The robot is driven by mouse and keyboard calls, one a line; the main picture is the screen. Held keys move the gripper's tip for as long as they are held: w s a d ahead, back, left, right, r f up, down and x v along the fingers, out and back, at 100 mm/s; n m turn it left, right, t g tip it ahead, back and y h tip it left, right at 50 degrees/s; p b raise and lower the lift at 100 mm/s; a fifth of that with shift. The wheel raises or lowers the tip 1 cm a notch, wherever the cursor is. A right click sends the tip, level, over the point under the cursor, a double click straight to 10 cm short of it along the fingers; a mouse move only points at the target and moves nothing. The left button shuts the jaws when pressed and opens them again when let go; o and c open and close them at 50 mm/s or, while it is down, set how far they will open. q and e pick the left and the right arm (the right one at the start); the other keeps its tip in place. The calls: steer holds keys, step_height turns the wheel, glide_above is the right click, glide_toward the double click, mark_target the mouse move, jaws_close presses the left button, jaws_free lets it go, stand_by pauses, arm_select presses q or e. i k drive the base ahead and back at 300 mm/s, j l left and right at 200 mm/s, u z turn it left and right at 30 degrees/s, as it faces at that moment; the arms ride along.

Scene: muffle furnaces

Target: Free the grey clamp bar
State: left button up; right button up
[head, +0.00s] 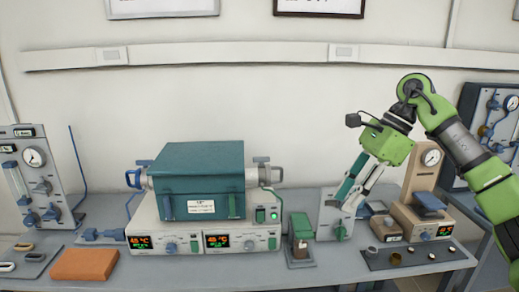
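A teal tube furnace (200,180) stands on a white control base with two lit displays. A grey bar-shaped handle (279,174) is at its right end, beside the round end fitting; I take this for the grey clamp bar, but cannot be sure. A blue handle (131,179) of like shape is at the left end. My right gripper (352,190) points down and left, well to the right of the furnace and apart from the grey handle. Its fingers overlap a small grey upright panel behind, so their opening is unclear. My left gripper is out of view.
A green-topped block (300,227) stands between the furnace and the grey panel (332,212). A beige gauge stand (424,182) and a dark tray (412,257) of small parts are at right. A gauge panel (35,180) and an orange slab (84,264) are at left.

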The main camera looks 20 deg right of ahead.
mark_target(262, 160)
steer(key=i, duration=1.7)
